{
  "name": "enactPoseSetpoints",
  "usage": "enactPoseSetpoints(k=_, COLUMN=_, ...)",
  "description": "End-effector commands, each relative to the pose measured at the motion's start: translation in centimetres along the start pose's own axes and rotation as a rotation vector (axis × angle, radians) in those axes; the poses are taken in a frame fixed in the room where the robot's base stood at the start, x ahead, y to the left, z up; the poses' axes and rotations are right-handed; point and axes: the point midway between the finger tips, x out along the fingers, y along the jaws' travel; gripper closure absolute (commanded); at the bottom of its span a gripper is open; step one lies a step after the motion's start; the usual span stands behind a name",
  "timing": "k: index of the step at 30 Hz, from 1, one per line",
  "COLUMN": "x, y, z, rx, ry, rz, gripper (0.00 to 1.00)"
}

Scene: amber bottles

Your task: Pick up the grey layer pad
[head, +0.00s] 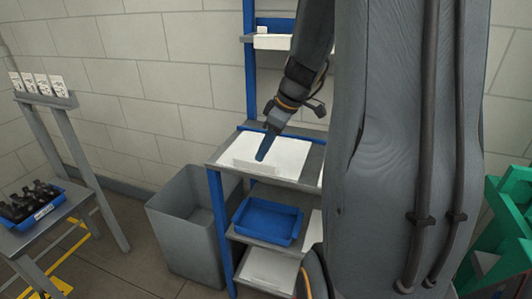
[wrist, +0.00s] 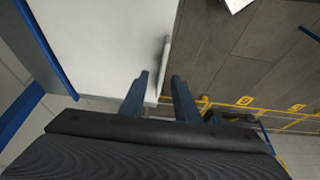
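A pale grey-white layer pad (head: 288,155) lies flat on the top board of the blue-framed rack, with a thin raised strip (head: 257,168) along its front edge. In the wrist view the pad (wrist: 105,35) fills the upper left, and its raised strip (wrist: 164,62) points between my fingers. My gripper (head: 261,157) reaches down over the pad's front edge. In the wrist view my gripper (wrist: 160,88) is open, with one finger on each side of the strip's near end. Whether the fingers touch the pad cannot be told.
A blue tray (head: 247,233) sits on the rack's middle board, with pale sheets (head: 268,268) below. A grey bin (head: 173,222) stands left of the rack. Farther left, a bench (head: 85,198) holds a blue crate (head: 50,207) of dark bottles. Green containers (head: 510,225) stand at the right.

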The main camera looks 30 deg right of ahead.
Motion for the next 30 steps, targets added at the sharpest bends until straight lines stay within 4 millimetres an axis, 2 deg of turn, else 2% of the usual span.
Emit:
enactPoseSetpoints(k=12, x=4.6, y=-0.5, z=0.1, rx=0.000, ry=-0.001, rz=-0.003, gripper=0.71)
enactPoseSetpoints(k=22, x=5.3, y=-0.4, z=0.1, rx=0.000, ry=0.000, rz=-0.001, gripper=0.71)
enactPoseSetpoints(k=23, x=5.2, y=-0.4, z=0.1, rx=0.000, ry=0.000, rz=-0.001, gripper=0.73)
enactPoseSetpoints(k=27, x=5.2, y=-0.4, z=0.1, rx=0.000, ry=-0.001, rz=0.000, gripper=0.96)
enactPoseSetpoints(k=28, x=5.2, y=-0.4, z=0.1, rx=0.000, ry=-0.001, rz=0.000, gripper=1.00)
enactPoseSetpoints(k=30, x=5.2, y=-0.4, z=0.1, rx=0.000, ry=-0.001, rz=0.000, gripper=1.00)
